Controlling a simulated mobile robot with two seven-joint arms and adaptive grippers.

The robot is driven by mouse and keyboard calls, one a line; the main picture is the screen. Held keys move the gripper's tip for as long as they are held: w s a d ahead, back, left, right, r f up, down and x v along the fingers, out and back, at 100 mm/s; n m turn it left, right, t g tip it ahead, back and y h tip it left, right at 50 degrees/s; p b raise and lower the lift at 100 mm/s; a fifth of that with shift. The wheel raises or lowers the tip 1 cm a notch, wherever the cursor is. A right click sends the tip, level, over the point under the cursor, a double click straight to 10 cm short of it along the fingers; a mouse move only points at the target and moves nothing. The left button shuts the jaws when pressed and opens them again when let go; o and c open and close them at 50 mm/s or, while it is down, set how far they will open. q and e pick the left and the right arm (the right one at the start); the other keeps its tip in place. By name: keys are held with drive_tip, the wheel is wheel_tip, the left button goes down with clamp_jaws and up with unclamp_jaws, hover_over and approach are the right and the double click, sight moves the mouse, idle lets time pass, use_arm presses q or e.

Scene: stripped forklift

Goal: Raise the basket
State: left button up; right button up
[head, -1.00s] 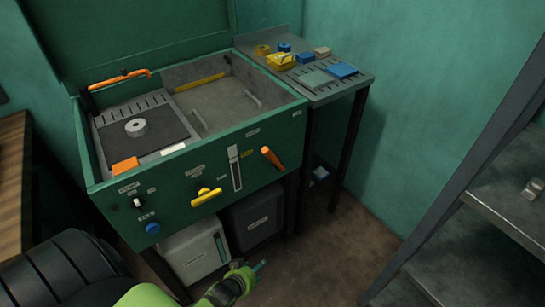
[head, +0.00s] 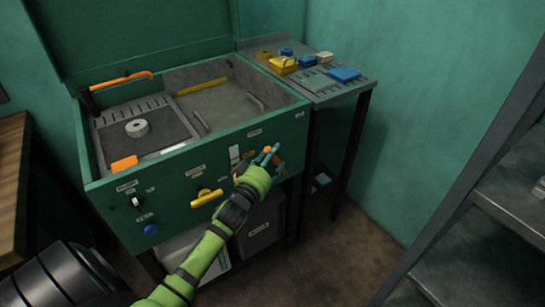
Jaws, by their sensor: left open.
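The green washer-like cabinet (head: 165,190) stands open in front of me. In its right-hand well lies a grey basket or tray (head: 215,103) with two thin wire handles, low in the well. The front panel carries an orange lever (head: 267,150) at the right of a vertical slot with a pale marker (head: 235,153). My left gripper (head: 271,159) is at this lever, its teal fingers open on either side of it. The gripper and wrist hide much of the lever, so contact cannot be told. My right gripper is out of view.
A yellow handle (head: 206,197) and a blue knob (head: 151,229) sit on the panel left of my arm. A side table (head: 325,93) holds blue and yellow items. A metal shelf (head: 490,215) stands at the right. The floor between is clear.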

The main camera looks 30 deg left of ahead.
use_arm(q)
drive_tip(key=shift+w, duration=0.4)
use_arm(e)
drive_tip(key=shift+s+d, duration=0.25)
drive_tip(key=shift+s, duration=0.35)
use_arm(q)
drive_tip(key=shift+s, duration=0.1)
clamp_jaws()
drive_tip(key=shift+r+p, duration=0.15)
drive_tip(key=shift+p, duration=0.2)
drive_tip(key=w+d+m+g+y+p, duration=0.1)
drive_tip(key=w+d+m+g+p, duration=0.3)
drive_tip(key=w+g+p, duration=0.5)
drive_tip(key=w+d+g, duration=0.1)
drive_tip(key=w, duration=0.2)
drive_tip(key=shift+w+f+g+p, duration=0.3)
drive_tip(key=shift+f+g, duration=0.1)
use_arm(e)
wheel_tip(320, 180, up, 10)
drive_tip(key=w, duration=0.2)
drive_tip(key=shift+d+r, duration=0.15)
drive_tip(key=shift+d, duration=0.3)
use_arm(q)
drive_tip(key=shift+d+m, duration=0.1)
drive_tip(key=shift+m, duration=0.2)
